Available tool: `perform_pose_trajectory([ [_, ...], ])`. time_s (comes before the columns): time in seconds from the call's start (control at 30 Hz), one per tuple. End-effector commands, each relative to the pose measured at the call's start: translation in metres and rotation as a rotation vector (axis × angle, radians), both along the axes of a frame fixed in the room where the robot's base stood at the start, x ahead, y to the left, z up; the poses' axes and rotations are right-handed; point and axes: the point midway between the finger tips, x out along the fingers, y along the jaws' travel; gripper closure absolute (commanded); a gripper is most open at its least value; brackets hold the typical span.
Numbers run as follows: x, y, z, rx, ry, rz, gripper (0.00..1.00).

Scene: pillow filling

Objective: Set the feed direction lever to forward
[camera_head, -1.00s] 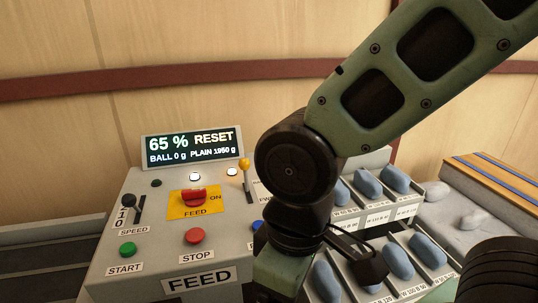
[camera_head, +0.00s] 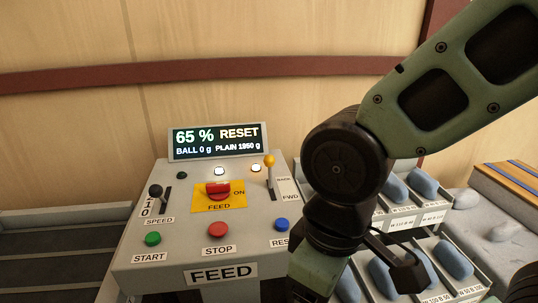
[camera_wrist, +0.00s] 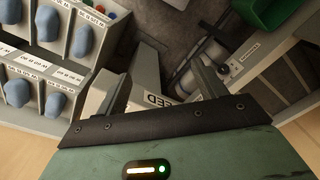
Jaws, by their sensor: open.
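The feed direction lever (camera_head: 270,173) is a thin stick with a yellow knob at the right of the grey FEED panel (camera_head: 180,252). BACK and FWD labels (camera_head: 289,189) stand to its right. The knob points up toward the panel's far side, by or above BACK; its exact setting is hard to tell. My gripper (camera_wrist: 163,85) is open and empty, its two fingers apart in the wrist view. The panel's FEED plate shows partly between and behind them. In the head view my wrist is right of the lever, and the fingertips are hidden below the frame.
The panel has a red FEED switch (camera_head: 218,190), a black speed lever (camera_head: 156,192), and START (camera_head: 152,239), STOP (camera_head: 218,230) and blue RESET (camera_head: 281,225) buttons. The display (camera_head: 215,141) reads 65 % RESET. Racks of blue pillows (camera_head: 421,184) stand to the right, behind my arm.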

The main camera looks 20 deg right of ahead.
Motion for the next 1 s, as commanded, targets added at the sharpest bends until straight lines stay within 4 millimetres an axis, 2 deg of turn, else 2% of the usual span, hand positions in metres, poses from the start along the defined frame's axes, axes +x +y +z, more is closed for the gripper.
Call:
perform_pose_trajectory([
  [0.03,0.002,0.001,0.001,0.002,-0.001,-0.004,0.44],
  [0.17,0.025,0.011,0.008,0.017,-0.006,-0.050,0.80],
  [0.23,0.050,0.020,0.015,0.033,-0.015,-0.101,1.00],
  [0.37,0.119,0.033,0.030,0.062,-0.044,-0.237,1.00],
  [0.4,0.142,0.035,0.034,0.069,-0.055,-0.285,1.00],
  [0.53,0.220,0.030,0.045,0.079,-0.101,-0.442,1.00],
  [0.7,0.318,0.004,0.054,0.074,-0.177,-0.646,1.00],
  [0.8,0.367,-0.018,0.057,0.063,-0.229,-0.752,1.00],
  [0.9,0.404,-0.038,0.060,0.051,-0.276,-0.836,1.00],
  [1.0,0.430,-0.054,0.062,0.040,-0.313,-0.896,1.00],
])
